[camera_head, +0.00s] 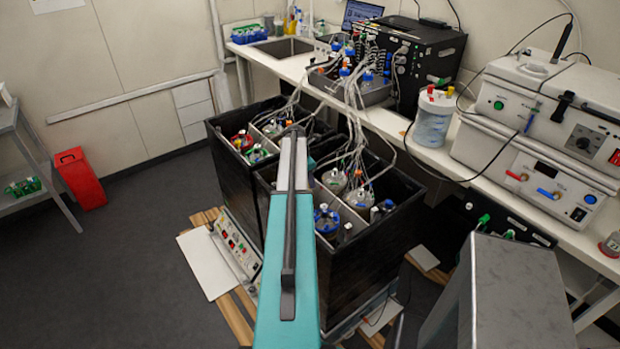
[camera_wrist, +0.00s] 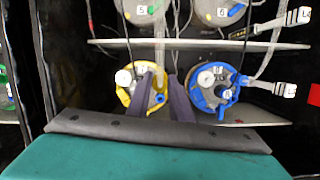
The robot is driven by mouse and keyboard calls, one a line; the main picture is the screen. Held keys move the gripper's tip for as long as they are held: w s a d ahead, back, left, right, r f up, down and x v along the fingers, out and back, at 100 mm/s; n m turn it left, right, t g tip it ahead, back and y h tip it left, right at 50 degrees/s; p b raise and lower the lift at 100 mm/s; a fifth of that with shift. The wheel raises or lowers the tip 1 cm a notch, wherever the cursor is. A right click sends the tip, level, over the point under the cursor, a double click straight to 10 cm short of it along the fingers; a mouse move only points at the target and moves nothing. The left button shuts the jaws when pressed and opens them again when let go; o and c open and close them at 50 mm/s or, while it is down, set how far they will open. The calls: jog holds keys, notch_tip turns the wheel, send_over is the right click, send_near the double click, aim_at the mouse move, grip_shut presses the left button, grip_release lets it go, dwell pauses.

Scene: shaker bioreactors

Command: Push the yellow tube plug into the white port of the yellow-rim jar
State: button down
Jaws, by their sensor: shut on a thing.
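In the wrist view the yellow-rim jar (camera_wrist: 133,101) stands in a dark box, seen from above and partly covered by a finger of my gripper (camera_wrist: 161,77). Its round white port (camera_wrist: 124,78) shows on the left of the lid, left of my fingertips. In the head view my arm hides the yellow-rim jar.
A blue-rim jar (camera_wrist: 213,88) stands close on the right, also in the head view (camera_head: 326,223). A pale bar (camera_wrist: 110,42) crosses behind both jars, with more jars (camera_wrist: 143,10) beyond it. White connectors with tubes (camera_wrist: 275,88) lie at right. Black box walls (camera_head: 365,285) surround the jars.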

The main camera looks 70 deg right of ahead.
jog(key=shift+f, duration=0.15)
dwell(0.3)
jog(key=shift+f, duration=0.1)
jog(key=shift+f+b, duration=1)
jog(key=shift+f, duration=0.9)
jog(key=shift+w, duration=0.1)
jog(key=shift+f, duration=1)
dwell(2.4)
jog(key=c, duration=1.5)
grip_release()
